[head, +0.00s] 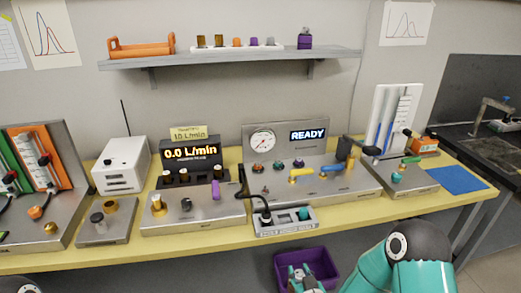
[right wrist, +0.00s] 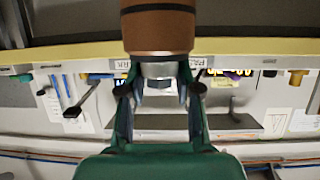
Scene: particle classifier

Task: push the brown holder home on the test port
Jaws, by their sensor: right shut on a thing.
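The brown holder (right wrist: 158,32) fills the top middle of the right wrist view as a wide cylinder with a dark band. My right gripper (right wrist: 160,82) is shut on the narrower grey part below it. In the head view my right gripper (head: 299,280) is small at the bottom edge, in front of the bench, and the holder cannot be made out clearly there. I cannot tell which fitting on the bench is the test port. The holder's far end is out of the right wrist view, so any contact is hidden. My left gripper is not in view.
A purple bin (head: 325,256) stands below the bench front, near my right gripper. A small grey block (head: 272,228) with a black cable sits at the yellow bench's (head: 200,255) front edge. Instrument panels line the bench, including one reading READY (head: 308,134). A shelf (head: 230,58) hangs above.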

